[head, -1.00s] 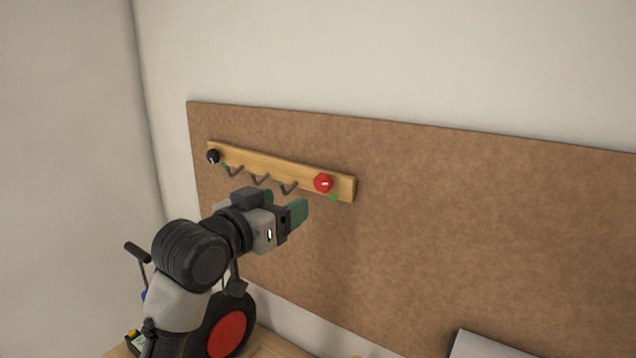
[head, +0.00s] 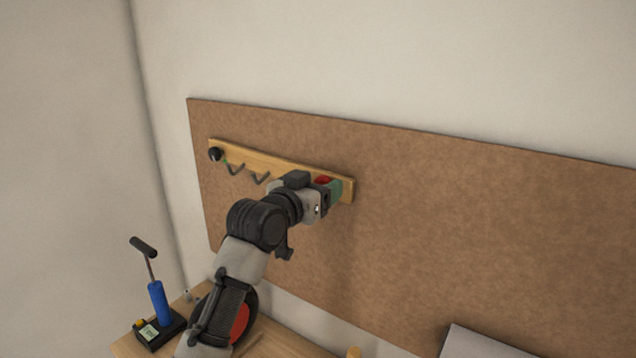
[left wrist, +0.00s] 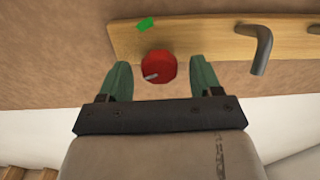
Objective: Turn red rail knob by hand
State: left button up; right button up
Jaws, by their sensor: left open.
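The red knob (head: 323,180) sits near the right end of the wooden rail (head: 262,160) on the brown board. My left gripper (head: 331,187) is at the knob and partly covers it in the head view. In the left wrist view the red knob (left wrist: 158,67) lies between the two green fingers of my open left gripper (left wrist: 160,78), with a gap on each side. A pale pointer mark shows at the knob's lower left there. A green mark (left wrist: 146,24) is on the rail beside the knob. My right gripper is not in view.
A black knob (head: 215,154) is at the rail's left end, with dark hooks (head: 261,178) between. The board's right side is clear.

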pick_arm(q)
jog(key=c, duration=0.9)
jog(key=shift+m, duration=0.3)
jog(key=m, duration=1.4)
jog(key=shift+s+d+f, duration=0.1)
jog(key=shift+f, duration=0.05)
jog(key=shift+m, duration=0.3)
